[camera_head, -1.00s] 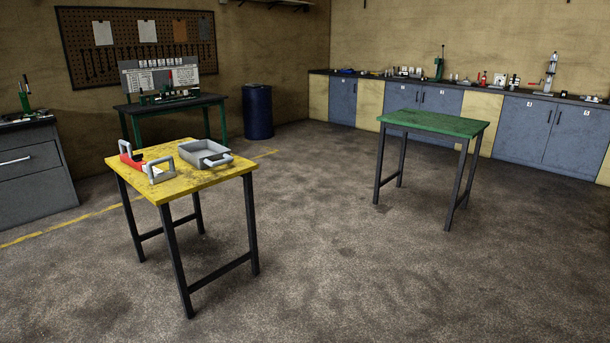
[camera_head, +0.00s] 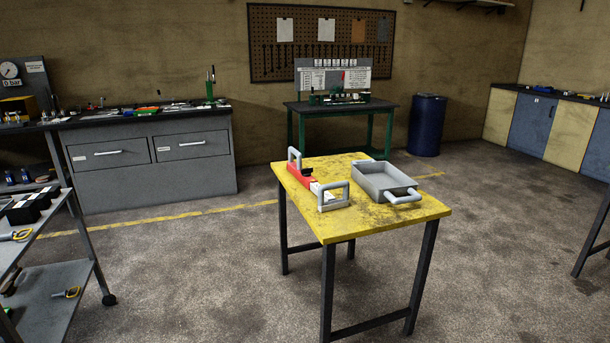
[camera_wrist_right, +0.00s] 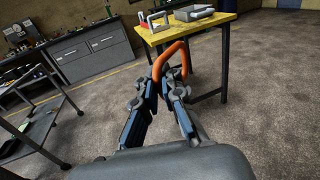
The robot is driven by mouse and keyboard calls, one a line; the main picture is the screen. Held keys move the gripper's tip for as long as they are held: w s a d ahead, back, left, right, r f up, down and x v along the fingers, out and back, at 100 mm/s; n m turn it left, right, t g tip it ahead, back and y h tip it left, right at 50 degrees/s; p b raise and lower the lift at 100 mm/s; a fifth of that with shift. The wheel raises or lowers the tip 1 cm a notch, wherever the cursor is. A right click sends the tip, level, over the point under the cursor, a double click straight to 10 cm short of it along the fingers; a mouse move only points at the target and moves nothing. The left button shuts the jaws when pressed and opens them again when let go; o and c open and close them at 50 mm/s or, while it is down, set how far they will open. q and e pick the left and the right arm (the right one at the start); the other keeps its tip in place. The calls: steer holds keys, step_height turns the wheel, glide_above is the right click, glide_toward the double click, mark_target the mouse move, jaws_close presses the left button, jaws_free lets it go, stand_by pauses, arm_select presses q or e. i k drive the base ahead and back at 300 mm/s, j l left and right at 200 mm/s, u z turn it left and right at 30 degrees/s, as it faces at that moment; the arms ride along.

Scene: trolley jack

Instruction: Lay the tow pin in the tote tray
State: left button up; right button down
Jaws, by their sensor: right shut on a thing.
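The grey tote tray (camera_head: 384,182) with light handles stands on the right part of the yellow table (camera_head: 420,212) in the head view. It also shows at the top of the right wrist view (camera_wrist_right: 194,13). In the right wrist view my right gripper (camera_wrist_right: 168,78) is shut on an orange bent bar, which I take as the tow pin (camera_wrist_right: 172,52). Its loop sticks out past the fingertips, and the rest is hidden between the fingers. The gripper is well short of the yellow table. My left gripper is in neither view.
A red trolley jack-like piece with grey handles (camera_head: 312,184) lies beside the tray on the left. A shelf trolley (camera_head: 52,290) stands at the left, a grey cabinet (camera_head: 150,160) behind it, a blue drum (camera_head: 427,125) at the back. The floor before the table is clear.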

mark_target(381, 186)
steer(key=i+z, duration=0.1)
steer(key=i, duration=0.5)
steer(key=i+j, duration=0.15)
steer(key=i, duration=0.45)
steer(key=i+j+z, duration=0.15)
steer(key=i, duration=0.5)
